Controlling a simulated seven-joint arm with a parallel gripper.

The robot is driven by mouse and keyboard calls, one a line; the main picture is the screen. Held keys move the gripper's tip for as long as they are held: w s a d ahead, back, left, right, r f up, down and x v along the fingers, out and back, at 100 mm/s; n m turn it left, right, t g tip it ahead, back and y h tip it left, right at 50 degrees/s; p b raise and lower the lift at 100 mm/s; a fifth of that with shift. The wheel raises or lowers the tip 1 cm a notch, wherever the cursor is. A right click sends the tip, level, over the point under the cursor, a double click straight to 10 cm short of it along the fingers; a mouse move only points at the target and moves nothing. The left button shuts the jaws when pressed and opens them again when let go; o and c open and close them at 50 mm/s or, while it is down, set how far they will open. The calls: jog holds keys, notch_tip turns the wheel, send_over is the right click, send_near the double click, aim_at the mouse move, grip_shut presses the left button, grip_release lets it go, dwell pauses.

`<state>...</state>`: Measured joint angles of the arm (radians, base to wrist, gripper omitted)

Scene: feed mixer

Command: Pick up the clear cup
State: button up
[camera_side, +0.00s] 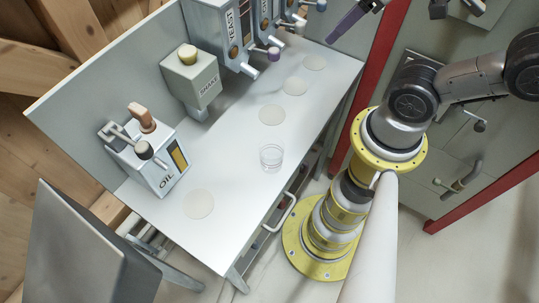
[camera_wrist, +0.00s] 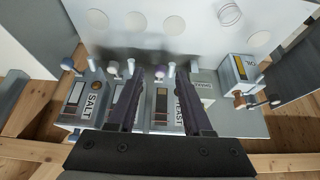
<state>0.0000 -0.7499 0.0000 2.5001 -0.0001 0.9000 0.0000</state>
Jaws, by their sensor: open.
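The clear cup (camera_side: 271,156) stands upright on the white table, near its front edge, and looks empty. It also shows in the wrist view (camera_wrist: 229,14) at the top right. My gripper (camera_wrist: 151,72) is open and empty, its two dark purple fingers spread over the dispensers in the wrist view. In the side view a purple finger (camera_side: 346,24) shows at the top, above the far end of the table and well away from the cup. The rest of my gripper is cut off there.
The white table (camera_side: 235,205) has several pale round discs. An OIL dispenser (camera_side: 152,166), a SHAKE dispenser (camera_side: 192,82) and taller labelled dispensers (camera_side: 232,38) line its back. A red-edged cabinet (camera_side: 372,70) stands to the right. The tabletop around the cup is clear.

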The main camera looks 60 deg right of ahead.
dwell(0.4)
jog(key=o, duration=0.8)
